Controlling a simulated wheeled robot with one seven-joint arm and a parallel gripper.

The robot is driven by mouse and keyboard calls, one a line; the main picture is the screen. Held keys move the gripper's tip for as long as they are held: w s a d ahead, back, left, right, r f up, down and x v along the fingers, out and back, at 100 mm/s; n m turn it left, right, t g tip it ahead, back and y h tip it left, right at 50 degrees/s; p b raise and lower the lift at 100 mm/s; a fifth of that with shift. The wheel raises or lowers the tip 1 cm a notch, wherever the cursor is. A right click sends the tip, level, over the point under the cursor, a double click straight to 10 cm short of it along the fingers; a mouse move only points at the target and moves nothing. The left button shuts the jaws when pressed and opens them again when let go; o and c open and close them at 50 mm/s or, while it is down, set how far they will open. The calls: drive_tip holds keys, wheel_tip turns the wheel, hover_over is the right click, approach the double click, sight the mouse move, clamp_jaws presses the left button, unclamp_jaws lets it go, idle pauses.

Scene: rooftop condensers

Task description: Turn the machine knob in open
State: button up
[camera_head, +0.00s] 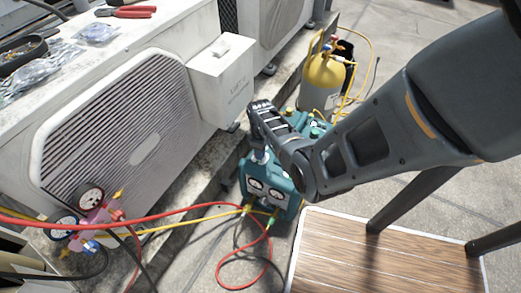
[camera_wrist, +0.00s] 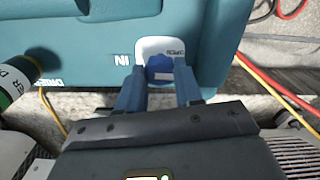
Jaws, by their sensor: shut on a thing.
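The teal machine (camera_head: 266,186) stands on the paving in front of the white condenser, with two round gauges on its front. In the wrist view its teal casing (camera_wrist: 95,40) fills the top, with the lettering "IN" beside a white label plate. The blue knob (camera_wrist: 160,69) sits on that plate. My gripper (camera_wrist: 160,88) has its two blue fingers on either side of the knob, shut on it. In the head view my gripper (camera_head: 259,150) reaches down to the top of the machine, and the arm hides part of the machine and the knob.
A yellow cylinder (camera_head: 321,82) stands behind the machine. Red and yellow hoses run from the gauge manifold (camera_head: 88,215) to the machine's front. A wood-topped platform (camera_head: 385,255) is at the lower right. The white condenser (camera_head: 120,125) borders the left.

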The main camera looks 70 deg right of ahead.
drive_tip(key=o, duration=1)
drive_tip(key=shift+o, duration=0.2)
wheel_tip(320, 180, up, 8)
drive_tip(key=p, duration=0.3)
drive_tip(key=shift+f, duration=0.1)
